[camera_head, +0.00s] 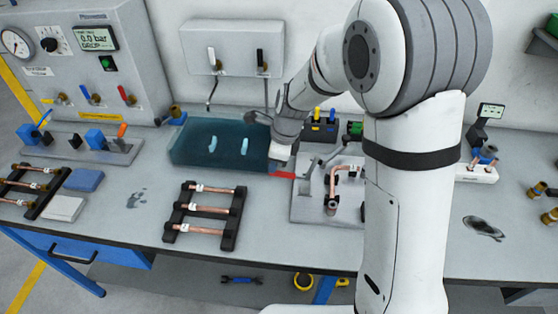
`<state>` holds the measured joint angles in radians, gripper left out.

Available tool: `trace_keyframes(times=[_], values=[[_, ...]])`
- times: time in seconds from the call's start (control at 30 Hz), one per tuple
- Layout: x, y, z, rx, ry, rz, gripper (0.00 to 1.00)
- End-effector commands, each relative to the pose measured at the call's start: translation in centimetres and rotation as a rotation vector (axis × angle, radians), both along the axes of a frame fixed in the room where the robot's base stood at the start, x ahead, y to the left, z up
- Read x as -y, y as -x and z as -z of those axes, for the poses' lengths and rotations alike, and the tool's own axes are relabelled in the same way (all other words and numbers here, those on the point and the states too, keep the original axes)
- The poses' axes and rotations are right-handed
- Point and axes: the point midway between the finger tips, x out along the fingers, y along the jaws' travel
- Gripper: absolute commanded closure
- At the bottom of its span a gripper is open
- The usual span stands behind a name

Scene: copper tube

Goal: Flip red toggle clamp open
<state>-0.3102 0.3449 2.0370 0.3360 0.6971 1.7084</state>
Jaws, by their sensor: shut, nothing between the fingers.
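The red handle (284,175) of the toggle clamp sticks out to the left from a grey fixture plate (312,216) right of the table's middle. It looks low and roughly level. A bent copper tube (334,185) sits on the same plate, with a grey lever to its left. My gripper (276,164) is shut and empty, just above and behind the red handle. Its fingertips are small and partly hidden by the wrist, so I cannot tell whether they touch the handle. My arm covers the plate's right side.
A dark teal tray (184,155) stands just left of my gripper. A black rack (229,234) with copper tubes lies front left of the plate. A yellow-and-black block (318,131) stands behind the plate. Bare table lies between the rack and plate.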

Motion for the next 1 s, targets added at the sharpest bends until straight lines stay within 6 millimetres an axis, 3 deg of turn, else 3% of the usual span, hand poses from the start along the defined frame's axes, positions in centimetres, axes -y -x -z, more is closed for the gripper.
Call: trace_keyframes(times=[0.7, 0.87, 1.0], values=[[-0.2, 0.3, 0.8, -0.011, 0.002, -0.001, 1.00], [0.0, 0.3, -0.5, -0.010, 0.001, 0.000, 1.00], [0.4, 0.2, -3.1, -0.002, -0.002, 0.002, 1.00]])
